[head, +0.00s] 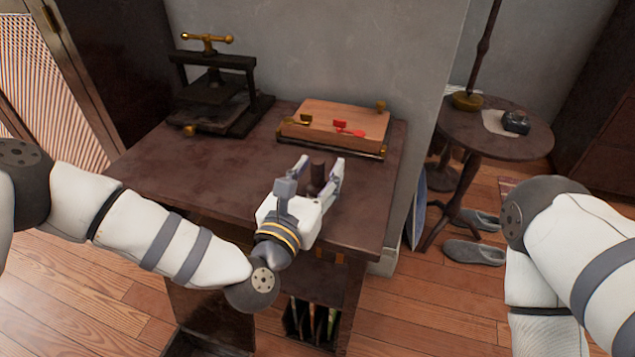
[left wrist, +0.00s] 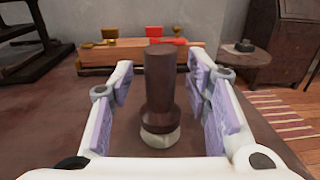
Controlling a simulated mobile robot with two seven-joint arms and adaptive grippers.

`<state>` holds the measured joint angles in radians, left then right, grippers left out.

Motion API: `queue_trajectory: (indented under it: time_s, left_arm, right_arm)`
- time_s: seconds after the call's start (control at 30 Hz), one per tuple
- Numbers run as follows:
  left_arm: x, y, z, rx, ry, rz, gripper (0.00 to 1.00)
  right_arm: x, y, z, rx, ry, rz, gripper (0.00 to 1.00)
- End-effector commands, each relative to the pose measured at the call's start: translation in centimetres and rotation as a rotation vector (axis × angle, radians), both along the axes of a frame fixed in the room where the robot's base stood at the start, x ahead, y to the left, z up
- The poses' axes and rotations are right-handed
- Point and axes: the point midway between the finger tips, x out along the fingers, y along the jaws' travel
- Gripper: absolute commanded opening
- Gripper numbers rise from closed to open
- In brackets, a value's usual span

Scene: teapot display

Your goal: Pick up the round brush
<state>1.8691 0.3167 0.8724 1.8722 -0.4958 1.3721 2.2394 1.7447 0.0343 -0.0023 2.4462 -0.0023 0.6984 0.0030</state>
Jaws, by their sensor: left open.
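The round brush (head: 317,174) stands upright on the brown table (head: 205,158), with a dark brown handle. In the left wrist view the brush (left wrist: 159,88) shows its handle up and a pale base or bristle end down at the tabletop. My left gripper (head: 322,164) is open, with one finger on each side of the brush. In the left wrist view the fingers of the left gripper (left wrist: 168,90) stand apart from the handle, with a gap on both sides. My right arm shows at the right edge of the head view, but its gripper is out of view.
A wooden block in a frame (head: 335,124) with red and brass pieces lies behind the brush. A dark press (head: 212,85) with a brass handle stands at the back left. A round side table (head: 490,140) stands right, with slippers (head: 473,252) below. The table's left part is clear.

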Motion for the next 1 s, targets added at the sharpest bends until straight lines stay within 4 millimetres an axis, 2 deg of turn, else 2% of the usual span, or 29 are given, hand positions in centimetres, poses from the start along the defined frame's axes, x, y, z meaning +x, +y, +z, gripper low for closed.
queue_trajectory:
  time_s: [0.03, 0.2, 0.5, 0.63, 0.77, 1.0]
  left_arm:
    - [0.0, 0.0, 0.0, 0.0, 0.0, 0.0, 0.37]
    - [0.0, 0.0, 0.0, 0.001, 0.0, 0.0, 0.0]
    - [-0.1, 0.0, 0.0, 0.001, 0.001, 0.0, 0.0]
    - [0.0, 0.0, 1.0, 0.001, -0.001, 0.001, 0.0]
    - [0.0, 0.1, 3.6, -0.001, -0.005, 0.001, 0.0]
    - [-5.8, 0.7, 10.1, -0.002, -0.005, -0.004, 0.0]
  right_arm:
    - [0.0, 0.0, 0.0, 0.0, 0.0, 0.0, 0.4]
    - [0.0, 0.0, 0.0, 0.0, 0.0, 0.0, 0.4]
    - [0.0, 0.0, 0.0, 0.0, 0.0, 0.0, 0.4]
    - [0.1, 0.0, 0.2, 0.0, -0.005, 0.0, 0.4]
    - [0.5, 0.0, 0.6, 0.0, -0.016, 0.0, 0.4]
    - [1.8, 0.0, 2.0, 0.0, -0.059, -0.002, 0.4]
